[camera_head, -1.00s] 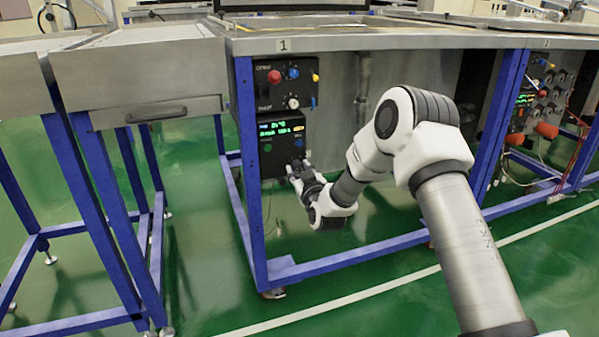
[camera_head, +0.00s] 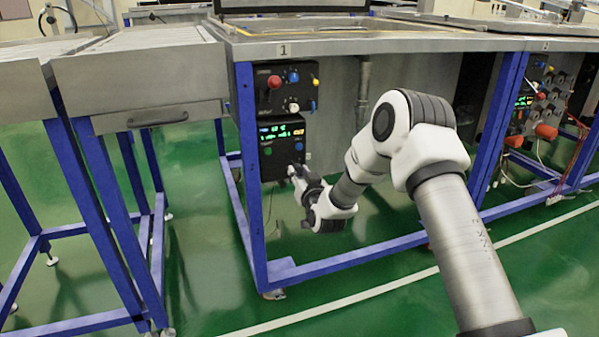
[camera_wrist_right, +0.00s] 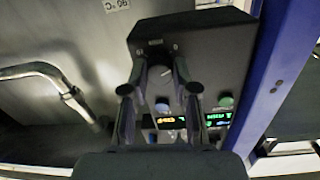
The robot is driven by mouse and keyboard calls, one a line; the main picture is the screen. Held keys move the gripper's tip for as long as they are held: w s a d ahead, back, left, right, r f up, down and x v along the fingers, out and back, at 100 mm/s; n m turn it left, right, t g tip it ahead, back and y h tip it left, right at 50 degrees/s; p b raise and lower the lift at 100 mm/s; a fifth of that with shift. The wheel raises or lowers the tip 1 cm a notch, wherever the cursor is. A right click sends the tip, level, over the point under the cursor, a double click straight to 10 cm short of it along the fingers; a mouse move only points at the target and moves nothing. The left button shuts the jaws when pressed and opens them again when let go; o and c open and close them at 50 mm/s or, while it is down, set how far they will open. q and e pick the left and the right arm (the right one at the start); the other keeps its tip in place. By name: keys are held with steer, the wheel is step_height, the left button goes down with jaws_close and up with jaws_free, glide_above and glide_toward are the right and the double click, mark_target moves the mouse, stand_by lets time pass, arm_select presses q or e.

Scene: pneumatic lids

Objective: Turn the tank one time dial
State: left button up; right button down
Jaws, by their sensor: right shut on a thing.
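The tank one control box (camera_head: 265,165) is black with lit green and orange digits. It hangs under the bench marked 1 (camera_head: 282,49), below a second black box with knobs. My right gripper (camera_head: 293,172) is at the lower right of its front face. The box also shows in the right wrist view (camera_wrist_right: 222,50), with its lit display (camera_wrist_right: 172,122) toward the bottom. There the right gripper's two fingers (camera_wrist_right: 160,65) close in on the face, shut on the time dial. The dial itself is mostly hidden by the fingers. My left gripper is not in view.
The upper box (camera_head: 268,96) carries a red knob, a blue knob and other small controls. A blue table leg (camera_head: 248,190) stands close to the left of the boxes. A vertical pipe (camera_head: 364,85) is behind on the right. Green floor is open in front.

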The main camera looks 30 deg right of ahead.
steer(key=m, duration=0.2)
steer(key=shift+m, duration=0.4)
steer(key=m, duration=0.2)
steer(key=shift+m, duration=0.3)
steer(key=m, duration=0.6)
steer(key=shift+y, duration=0.4)
steer(key=shift+r, duration=0.1)
steer(key=c, duration=0.9)
jaws_free()
